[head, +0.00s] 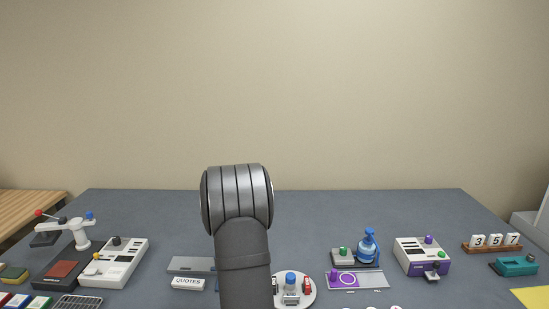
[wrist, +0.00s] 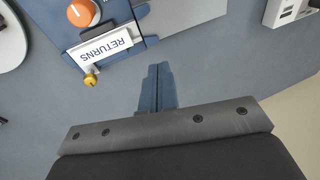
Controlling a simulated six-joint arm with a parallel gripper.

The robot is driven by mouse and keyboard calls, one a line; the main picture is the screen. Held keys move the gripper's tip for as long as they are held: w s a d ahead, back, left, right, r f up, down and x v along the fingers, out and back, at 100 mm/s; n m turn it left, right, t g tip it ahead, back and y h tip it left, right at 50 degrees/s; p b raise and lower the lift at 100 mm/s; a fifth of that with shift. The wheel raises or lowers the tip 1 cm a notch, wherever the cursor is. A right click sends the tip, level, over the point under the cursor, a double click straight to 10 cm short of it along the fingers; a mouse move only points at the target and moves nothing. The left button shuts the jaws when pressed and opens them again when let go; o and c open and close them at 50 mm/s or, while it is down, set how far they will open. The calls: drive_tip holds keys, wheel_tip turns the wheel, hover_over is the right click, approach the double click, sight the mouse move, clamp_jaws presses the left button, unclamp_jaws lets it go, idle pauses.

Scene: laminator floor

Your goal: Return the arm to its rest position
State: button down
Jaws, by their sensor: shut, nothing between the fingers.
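My gripper (wrist: 158,84) shows in the wrist view with its two blue-grey fingers together and nothing between them. It is above the grey table (wrist: 225,75). A blue device with a white "RETURNS" label (wrist: 106,48), an orange knob (wrist: 82,12) and a small brass knob (wrist: 91,79) lies beyond the fingertips, up and to the left. No contact with it shows. In the head view my grey arm stands upright at the centre; my gripper cannot be made out there.
Left in the head view are a white console (head: 122,264) and a red-topped pad (head: 62,270). The table's back is clear.

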wheel_tip(320, 180, down, 11)
drive_tip(key=shift+r, duration=0.2)
drive_tip(key=shift+d, duration=0.15)
drive_tip(key=shift+a+r, duration=0.1)
drive_tip(key=shift+a, duration=1.9)
drive_tip(key=c, duration=2.1)
unclamp_jaws()
